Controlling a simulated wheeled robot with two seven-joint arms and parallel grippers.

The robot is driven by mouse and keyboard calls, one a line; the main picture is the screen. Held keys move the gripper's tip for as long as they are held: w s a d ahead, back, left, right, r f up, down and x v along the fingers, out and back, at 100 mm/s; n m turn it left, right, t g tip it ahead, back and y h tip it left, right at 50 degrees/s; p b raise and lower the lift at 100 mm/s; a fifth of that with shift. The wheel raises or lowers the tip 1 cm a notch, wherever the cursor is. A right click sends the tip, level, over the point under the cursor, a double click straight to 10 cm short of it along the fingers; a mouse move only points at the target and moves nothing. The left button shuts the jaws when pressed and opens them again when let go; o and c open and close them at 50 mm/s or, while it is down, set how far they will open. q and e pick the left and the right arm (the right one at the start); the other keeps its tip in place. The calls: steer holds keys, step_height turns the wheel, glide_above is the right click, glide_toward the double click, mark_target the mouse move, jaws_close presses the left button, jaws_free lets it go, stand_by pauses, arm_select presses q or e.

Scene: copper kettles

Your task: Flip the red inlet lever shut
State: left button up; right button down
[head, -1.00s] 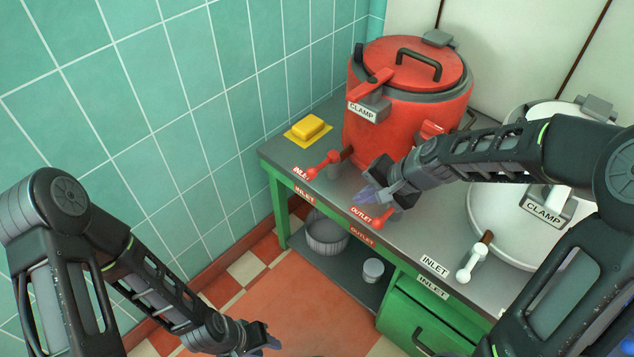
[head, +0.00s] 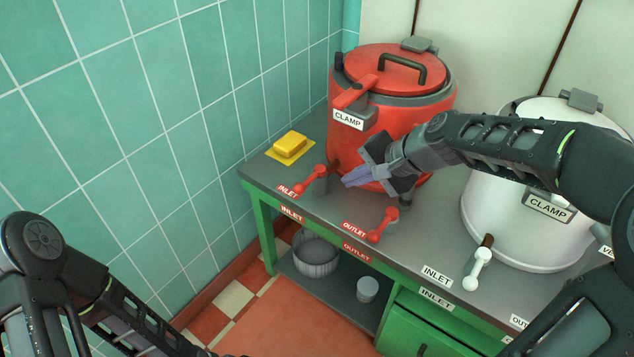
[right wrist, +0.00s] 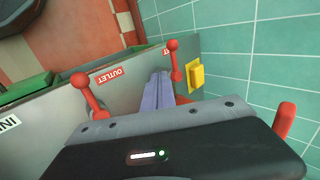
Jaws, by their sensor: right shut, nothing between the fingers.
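The red inlet lever (head: 310,180) is a short red arm with a round knob at the front left of the red kettle (head: 385,125). It slants toward the bench's front edge. It also shows in the right wrist view (right wrist: 175,62). My right gripper (head: 346,183) is shut and empty, just right of this lever in the head view. In the right wrist view its fingers (right wrist: 158,90) lie beside the lever, with a small gap seeming to show; contact is hard to tell. Of my left arm only links show at the bottom left; its gripper is out of frame.
The red outlet lever (head: 382,225) stands right of my gripper. A yellow block (head: 290,144) lies by the tiled wall. A white kettle (head: 520,215) with a white inlet lever (head: 476,270) stands right. A basin (head: 316,257) and a cup (head: 367,289) sit below.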

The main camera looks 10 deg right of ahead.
mark_target(310, 178)
arm_select(q)
steer(key=shift+f+b, duration=0.4)
steer(key=shift+f, duration=0.1)
arm_select(e)
steer(key=shift+w+a+r+x, duration=0.2)
steer(key=shift+w+r+x, duration=0.05)
steer(key=shift+x, duration=1.65)
steer(key=shift+w+a+r+x, duration=0.2)
steer(key=shift+w+r+x, duration=0.1)
steer(key=shift+x, duration=1.65)
steer(key=shift+w+a+r+x, duration=0.2)
steer(key=shift+r+x, duration=0.05)
steer(key=shift+x, duration=1.65)
arm_select(q)
steer(key=shift+a, duration=0.1)
